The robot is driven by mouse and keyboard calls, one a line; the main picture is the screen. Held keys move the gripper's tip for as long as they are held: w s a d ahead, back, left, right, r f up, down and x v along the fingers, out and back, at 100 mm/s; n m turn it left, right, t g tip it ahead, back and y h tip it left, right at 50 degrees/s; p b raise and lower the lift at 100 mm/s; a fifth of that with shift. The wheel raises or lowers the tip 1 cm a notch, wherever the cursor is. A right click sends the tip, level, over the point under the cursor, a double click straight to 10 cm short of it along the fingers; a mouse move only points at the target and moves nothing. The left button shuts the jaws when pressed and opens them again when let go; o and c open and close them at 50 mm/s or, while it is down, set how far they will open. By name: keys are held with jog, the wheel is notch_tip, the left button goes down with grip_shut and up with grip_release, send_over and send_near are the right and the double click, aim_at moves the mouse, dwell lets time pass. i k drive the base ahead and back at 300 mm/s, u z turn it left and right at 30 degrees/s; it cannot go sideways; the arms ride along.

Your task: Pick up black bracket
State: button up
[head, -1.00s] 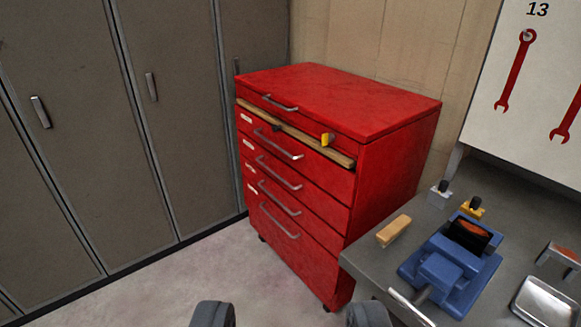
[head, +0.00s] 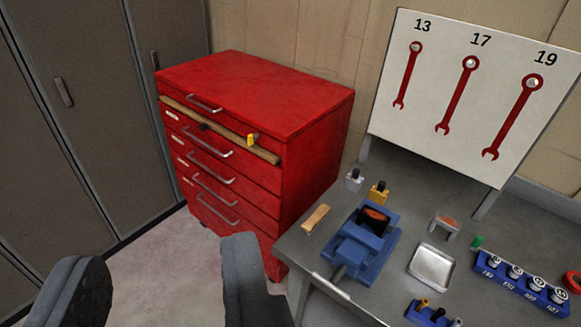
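A dark, black-edged piece with an orange-brown face (head: 376,216) sits at the jaws of a blue vise (head: 360,252) on the grey bench; it may be the black bracket, but I cannot be sure. A small grey bracket-shaped piece with a reddish top (head: 445,225) stands on the bench to the right of the vise. My gripper (head: 165,265) is open and empty, its two dark fingers wide apart at the lower left. It is in front of the red cabinet and left of the bench, away from both pieces.
A red drawer cabinet (head: 300,105) stands left of the bench (head: 395,285). A metal tray (head: 432,266), wooden block (head: 315,219), blue socket rack (head: 520,283) and small yellow-based item (head: 378,193) are on the bench. A wrench board (head: 440,110) rises behind. Grey lockers (head: 70,130) are at left.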

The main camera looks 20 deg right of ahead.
aim_at(369, 213)
jog(key=k, duration=1.1)
jog(key=z, duration=0.6)
jog(key=i, duration=1.5)
jog(key=z, duration=0.45)
